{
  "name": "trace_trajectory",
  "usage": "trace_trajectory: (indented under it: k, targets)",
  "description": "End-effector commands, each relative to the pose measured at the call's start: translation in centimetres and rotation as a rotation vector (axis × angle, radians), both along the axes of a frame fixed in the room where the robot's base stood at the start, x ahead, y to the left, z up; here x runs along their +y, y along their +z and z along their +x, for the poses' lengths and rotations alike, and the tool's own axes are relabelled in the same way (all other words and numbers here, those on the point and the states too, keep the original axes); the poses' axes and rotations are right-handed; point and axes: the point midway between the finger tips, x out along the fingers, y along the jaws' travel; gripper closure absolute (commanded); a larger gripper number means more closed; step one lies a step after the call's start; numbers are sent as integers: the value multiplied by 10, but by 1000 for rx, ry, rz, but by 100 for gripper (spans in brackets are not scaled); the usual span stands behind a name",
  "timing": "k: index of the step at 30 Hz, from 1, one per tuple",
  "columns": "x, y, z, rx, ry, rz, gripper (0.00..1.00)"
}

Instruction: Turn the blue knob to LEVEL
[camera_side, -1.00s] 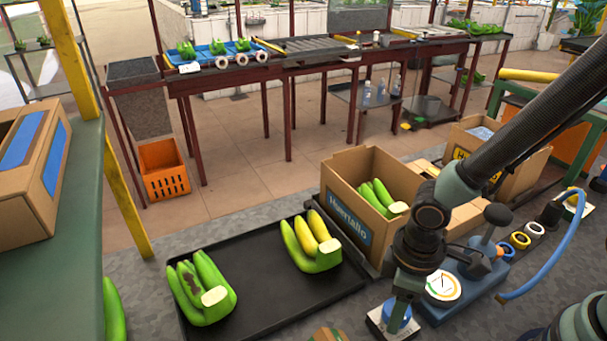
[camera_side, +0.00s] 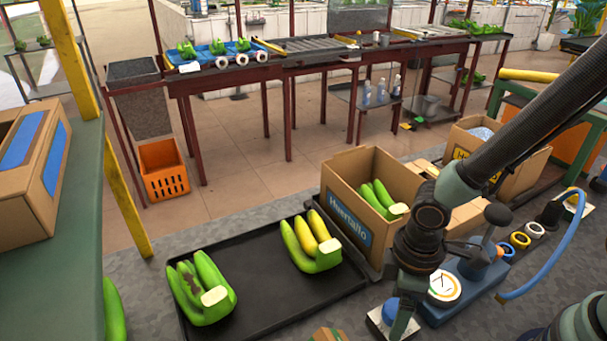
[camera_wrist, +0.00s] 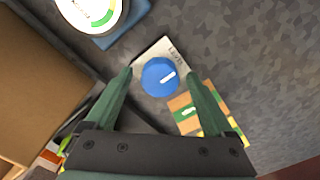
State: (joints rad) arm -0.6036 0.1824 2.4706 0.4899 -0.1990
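The blue knob (camera_wrist: 157,80) sits on a small pale plate (camera_wrist: 150,53) in the wrist view. Small lettering stands on the plate above and right of the knob, too small to read surely. My gripper (camera_wrist: 160,75) is open, with one green fingertip on each side of the knob and gaps visible. Whether the fingers are down at knob height is unclear. In the side view the knob (camera_side: 389,309) is partly hidden behind a finger of my gripper (camera_side: 398,312).
A blue scale-like device with a round dial (camera_side: 444,287) stands close right of the knob. A cardboard box (camera_side: 345,182) with green bananas is behind. A black tray (camera_side: 265,295) with banana bunches lies left. A small carton (camera_wrist: 187,110) sits near my right finger.

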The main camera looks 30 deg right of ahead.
Motion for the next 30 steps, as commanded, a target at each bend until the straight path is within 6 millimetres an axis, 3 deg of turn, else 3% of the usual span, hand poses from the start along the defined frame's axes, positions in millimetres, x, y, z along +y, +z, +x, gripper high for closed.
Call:
trace_trajectory:
  k: [8, 14, 30]
  targets:
    - [0, 0, 0, -1, -2, 1, 14]
    - [1, 13, 1, -5, -2, 4, 14]
    - [1, 97, 1, -5, -1, 4, 14]
